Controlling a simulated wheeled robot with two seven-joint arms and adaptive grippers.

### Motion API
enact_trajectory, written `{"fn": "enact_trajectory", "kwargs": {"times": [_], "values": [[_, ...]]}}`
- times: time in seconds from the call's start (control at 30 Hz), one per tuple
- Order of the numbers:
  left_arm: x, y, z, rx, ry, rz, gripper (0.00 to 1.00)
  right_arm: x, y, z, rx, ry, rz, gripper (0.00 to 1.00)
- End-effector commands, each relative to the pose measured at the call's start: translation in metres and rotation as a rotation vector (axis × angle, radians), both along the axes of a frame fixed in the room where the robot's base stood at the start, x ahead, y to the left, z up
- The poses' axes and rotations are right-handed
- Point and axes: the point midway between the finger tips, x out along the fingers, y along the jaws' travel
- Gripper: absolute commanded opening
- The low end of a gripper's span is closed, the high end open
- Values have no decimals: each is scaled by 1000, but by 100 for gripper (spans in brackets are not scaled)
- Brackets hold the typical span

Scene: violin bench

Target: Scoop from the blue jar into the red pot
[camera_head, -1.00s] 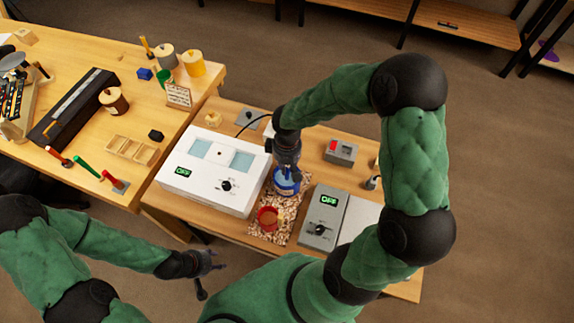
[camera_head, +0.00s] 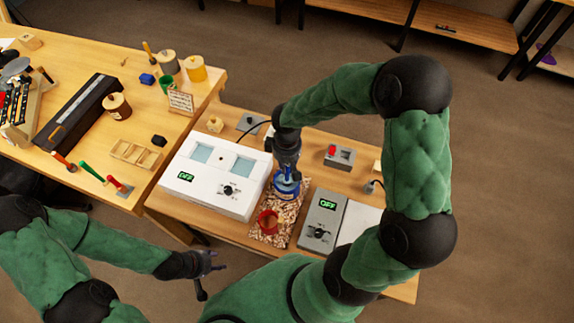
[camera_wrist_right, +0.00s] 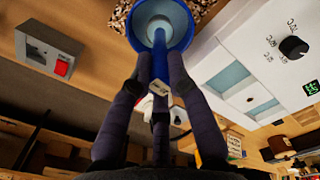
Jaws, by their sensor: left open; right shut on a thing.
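The blue jar (camera_head: 287,188) stands on a speckled mat (camera_head: 291,212), partly hidden by my right gripper (camera_head: 287,168). In the right wrist view the jar's blue rim (camera_wrist_right: 184,18) is just beyond my right fingers (camera_wrist_right: 160,85). The red pot (camera_head: 268,222) stands on the same mat, nearer and a little left of the jar. My left gripper (camera_head: 213,262) is open and empty, off the table's front edge.
A white box with a dial (camera_head: 207,176) stands left of the mat and a grey OFF box (camera_head: 322,217) right of it. A small grey box with a red switch (camera_head: 340,157) is behind. The left bench (camera_head: 60,180) holds tools and pots.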

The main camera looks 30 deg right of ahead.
Motion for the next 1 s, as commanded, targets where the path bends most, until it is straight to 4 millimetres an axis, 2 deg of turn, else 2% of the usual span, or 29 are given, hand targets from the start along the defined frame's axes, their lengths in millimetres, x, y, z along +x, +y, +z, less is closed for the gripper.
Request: {"fn": "enact_trajectory", "kwargs": {"times": [0.03,1.0], "values": [[0,0,6,0,0,0,47,0,0,8,0,-1,0,0],[0,0,68,0,0,0,47,0,0,90,0,0,0,0]]}}
